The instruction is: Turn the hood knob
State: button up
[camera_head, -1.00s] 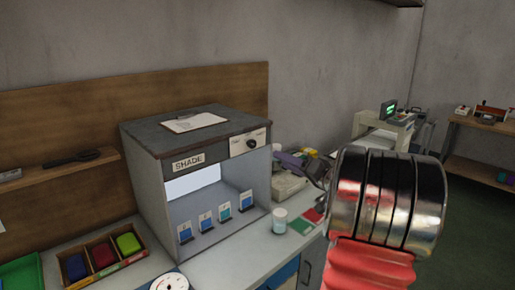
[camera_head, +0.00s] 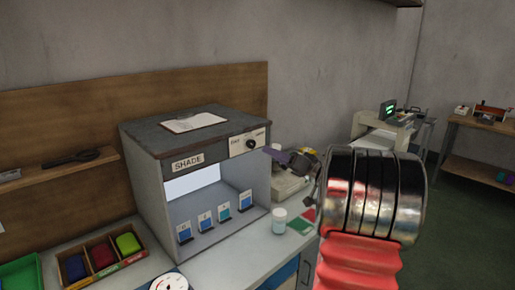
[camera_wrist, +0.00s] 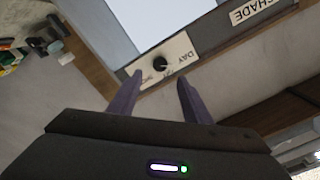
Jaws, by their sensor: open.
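The hood is a grey box labelled SHADE (camera_head: 187,163) with a lit, open front. Its round black knob (camera_head: 251,143) sits on a pale plate at the upper right of the front. The knob also shows in the wrist view (camera_wrist: 160,64), where the picture is turned over and DAY is printed beside it. My gripper (camera_head: 269,152) has purple fingers and is just right of the knob plate. In the wrist view my gripper (camera_wrist: 160,80) is open and empty, with the knob just beyond and between its fingertips. The knob appears apart from the fingers.
Shade cards (camera_head: 207,221) stand inside the hood, and a clipboard (camera_head: 193,122) lies on top. A white jar (camera_head: 279,220) stands on the bench at right. A wooden tray (camera_head: 127,262) with coloured blocks is at left. My arm covers the right of the bench.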

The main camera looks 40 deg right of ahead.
aim_at(253, 145)
jog(key=w, duration=0.9)
jog(key=shift+w+a, duration=0.15)
jog(key=shift+w, duration=0.15)
jog(key=shift+c, duration=0.7)
